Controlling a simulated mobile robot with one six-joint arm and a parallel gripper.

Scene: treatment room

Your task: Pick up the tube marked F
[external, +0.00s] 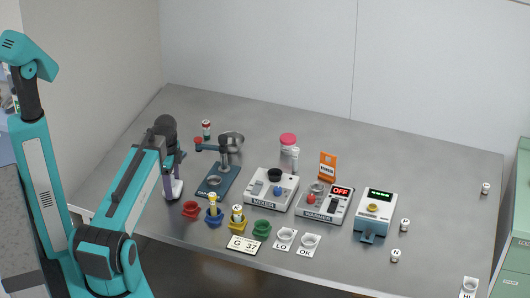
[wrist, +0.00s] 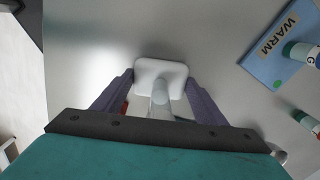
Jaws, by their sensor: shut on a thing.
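My gripper (external: 174,184) is low over the left part of the table in the external view, beside the red cup. In the wrist view its purple fingers (wrist: 160,80) are shut on a pale thing (wrist: 160,96): a grey stem with a white rounded-square end. No mark on it is readable. I cannot make out a letter F on any tube.
Red (external: 190,208), blue (external: 214,218), yellow (external: 237,226) and green (external: 262,229) cups stand along the front edge. A dark blue stand (external: 217,182), a mixer (external: 270,190) and other devices stand to the right.

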